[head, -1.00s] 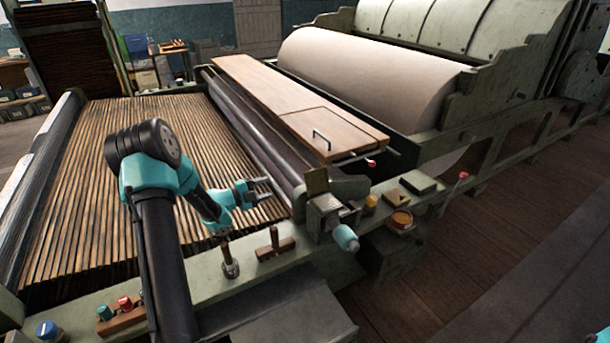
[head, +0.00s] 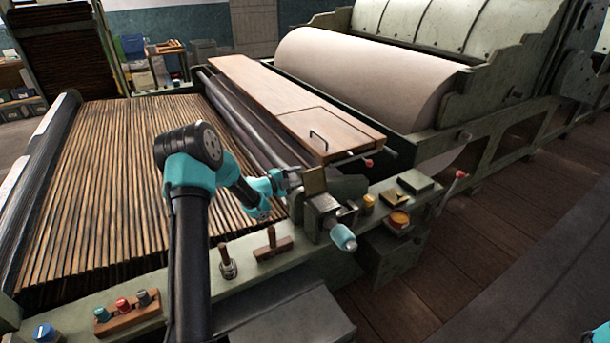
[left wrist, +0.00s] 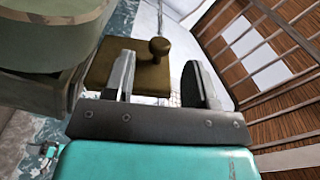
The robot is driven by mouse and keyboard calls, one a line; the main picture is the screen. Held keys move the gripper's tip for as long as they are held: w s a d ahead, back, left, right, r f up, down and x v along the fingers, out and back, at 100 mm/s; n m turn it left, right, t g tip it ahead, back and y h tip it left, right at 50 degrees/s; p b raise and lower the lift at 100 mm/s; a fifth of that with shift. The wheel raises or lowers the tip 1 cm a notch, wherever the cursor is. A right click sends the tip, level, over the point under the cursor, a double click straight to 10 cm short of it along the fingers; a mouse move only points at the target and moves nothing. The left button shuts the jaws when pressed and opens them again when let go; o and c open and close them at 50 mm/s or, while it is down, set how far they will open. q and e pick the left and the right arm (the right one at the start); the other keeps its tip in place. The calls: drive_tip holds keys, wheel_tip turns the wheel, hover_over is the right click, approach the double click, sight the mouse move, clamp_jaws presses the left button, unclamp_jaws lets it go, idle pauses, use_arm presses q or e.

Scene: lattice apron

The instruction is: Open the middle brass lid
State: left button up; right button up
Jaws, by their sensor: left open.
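A brass plate (head: 314,181) stands up on the grey-green housing at the end of the rollers. It looks like a lid, and its round brass knob (left wrist: 159,47) shows in the left wrist view. My left gripper (head: 294,179) is just left of this plate in the head view. In the left wrist view its two fingers (left wrist: 164,82) are apart, with part of the plate and the knob seen between and beyond them. I cannot tell whether they touch it. Another brass-topped piece (head: 394,197) lies flat on the green rail.
A turquoise knob (head: 343,237) sticks out below the plate. The slatted wooden apron (head: 120,190) lies to the left, a wooden board (head: 290,100) behind.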

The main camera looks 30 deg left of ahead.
sight(305, 174)
use_arm(q)
drive_tip(key=shift+x, duration=1.8)
drive_tip(key=shift+c, duration=0.5)
clamp_jaws()
